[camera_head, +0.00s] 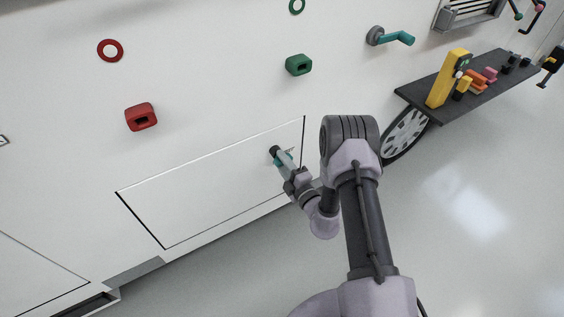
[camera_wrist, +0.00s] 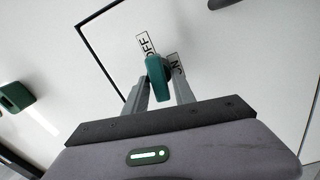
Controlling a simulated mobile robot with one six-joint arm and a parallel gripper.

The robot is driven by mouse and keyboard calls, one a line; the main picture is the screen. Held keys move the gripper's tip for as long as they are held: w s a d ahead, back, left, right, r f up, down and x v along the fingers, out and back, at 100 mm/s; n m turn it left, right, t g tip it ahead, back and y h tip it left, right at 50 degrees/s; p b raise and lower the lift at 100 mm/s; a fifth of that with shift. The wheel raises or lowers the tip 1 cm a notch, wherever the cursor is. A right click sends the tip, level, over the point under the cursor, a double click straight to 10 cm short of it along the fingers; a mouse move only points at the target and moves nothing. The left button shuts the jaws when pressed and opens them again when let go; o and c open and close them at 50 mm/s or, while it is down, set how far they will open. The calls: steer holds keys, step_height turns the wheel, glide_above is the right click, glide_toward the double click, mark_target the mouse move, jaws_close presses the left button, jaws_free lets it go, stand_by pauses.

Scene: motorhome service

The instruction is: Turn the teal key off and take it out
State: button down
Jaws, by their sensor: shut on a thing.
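The teal key (camera_wrist: 158,78) is between the two fingers of my gripper (camera_wrist: 166,92) in the wrist view, beside the OFF label (camera_wrist: 147,44) and the ON label (camera_wrist: 177,65) on the white panel. The key's bow lies nearer the OFF label at its top. In the head view my gripper (camera_head: 284,165) reaches the right end of the white hatch panel (camera_head: 200,195), shut on the key. The lock and the key's shaft are hidden behind the bow.
On the wall are a red socket (camera_head: 141,117), a green socket (camera_head: 298,65) and a teal-handled crank (camera_head: 395,39). A dark shelf (camera_head: 415,92) with a yellow device (camera_head: 449,78) and small items stands at right, above a wheel (camera_head: 404,134). The floor is clear.

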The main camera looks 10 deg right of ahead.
steer(key=shift+s+d, duration=0.2)
steer(key=shift+s, duration=0.3)
stand_by(0.3)
steer(key=c, duration=1.8)
jaws_free()
jaws_close()
steer(key=shift+s, duration=0.1)
steer(key=shift+v, duration=1.3)
